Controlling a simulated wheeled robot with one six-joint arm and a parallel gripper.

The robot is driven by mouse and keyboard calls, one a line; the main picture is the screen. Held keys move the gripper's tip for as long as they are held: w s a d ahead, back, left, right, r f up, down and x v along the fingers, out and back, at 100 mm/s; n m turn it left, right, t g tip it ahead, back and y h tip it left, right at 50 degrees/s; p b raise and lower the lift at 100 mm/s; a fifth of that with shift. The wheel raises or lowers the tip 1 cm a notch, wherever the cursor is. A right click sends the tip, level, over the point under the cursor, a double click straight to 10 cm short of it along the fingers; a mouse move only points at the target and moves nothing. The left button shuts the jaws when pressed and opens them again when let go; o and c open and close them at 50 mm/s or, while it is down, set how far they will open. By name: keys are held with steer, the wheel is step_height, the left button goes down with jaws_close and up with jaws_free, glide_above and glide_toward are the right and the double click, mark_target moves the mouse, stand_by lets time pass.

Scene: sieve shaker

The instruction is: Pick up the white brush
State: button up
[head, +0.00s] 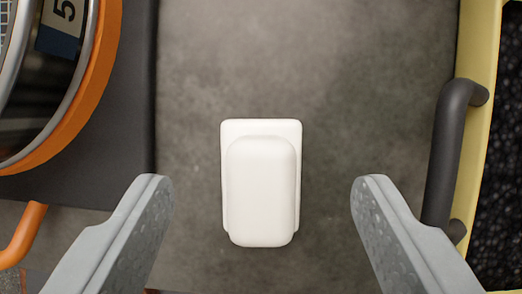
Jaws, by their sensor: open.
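The white brush (261,186) lies on a grey surface (300,60) in the middle of the head view. It shows as a smooth white block with a rounded raised handle on top. Any bristles are hidden beneath it. My gripper (262,190) is open, with one grey finger to the left of the brush and one to the right. Both fingers are apart from the brush in the picture, with a clear gap on each side. Their height above the surface is hard to tell.
A round sieve with an orange rim (95,85) and a label reading 5 sits on a dark block (125,110) at the upper left. An orange bar (24,235) shows at the lower left. A black handle (444,150) on a yellow wall (478,130) stands close to the right finger. The surface above the brush is clear.

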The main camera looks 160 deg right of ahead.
mark_target(261, 202)
steer(key=x, duration=0.4)
steer(key=shift+f, duration=0.45)
steer(key=shift+s, duration=0.1)
steer(key=c, duration=1.1)
step_height(261, 202, up, 10)
steer(key=shift+r, duration=0.1)
steer(key=shift+o, duration=0.9)
steer(key=shift+c, duration=0.3)
